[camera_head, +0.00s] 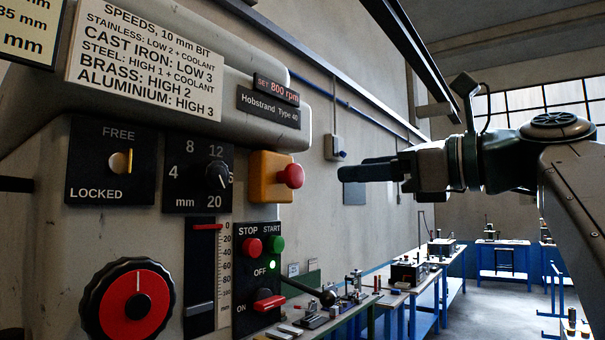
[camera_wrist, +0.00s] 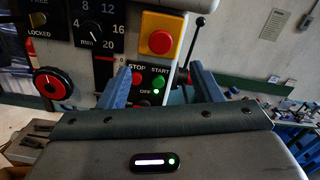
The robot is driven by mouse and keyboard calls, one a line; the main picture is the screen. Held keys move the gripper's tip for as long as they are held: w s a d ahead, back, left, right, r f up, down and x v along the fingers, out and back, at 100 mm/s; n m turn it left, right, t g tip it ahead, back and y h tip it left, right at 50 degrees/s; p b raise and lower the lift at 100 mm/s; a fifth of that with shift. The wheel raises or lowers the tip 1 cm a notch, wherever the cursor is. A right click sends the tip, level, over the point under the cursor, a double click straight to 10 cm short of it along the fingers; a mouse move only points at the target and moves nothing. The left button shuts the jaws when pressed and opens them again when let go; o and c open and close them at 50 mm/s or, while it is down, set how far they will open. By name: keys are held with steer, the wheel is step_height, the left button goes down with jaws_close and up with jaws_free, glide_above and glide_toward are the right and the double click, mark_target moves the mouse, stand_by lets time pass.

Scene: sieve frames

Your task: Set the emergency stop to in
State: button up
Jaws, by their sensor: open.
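The emergency stop is a red mushroom button (camera_head: 293,176) on a yellow box (camera_head: 262,190) on the front of the machine. It stands out from the box, and whether it is latched in I cannot tell. In the wrist view the red button (camera_wrist: 160,42) is on its yellow box at top centre, just above and between the fingers. My gripper (camera_head: 352,174) is to the right of the button in the head view, at about its height, with a gap between them. In the wrist view its two blue-grey fingers (camera_wrist: 160,84) are spread and empty.
Below the yellow box is a panel with a red STOP button (camera_head: 252,246), a green START button (camera_head: 276,244) and a red lever switch (camera_head: 270,302). A dial (camera_head: 217,176) and a slider (camera_head: 200,309) are to its left. A black-knobbed lever (camera_wrist: 199,22) stands right of the box.

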mark_target(298, 175)
steer(key=p+x, duration=0.2)
steer(key=x, duration=0.8)
steer(key=shift+w+a, duration=0.3)
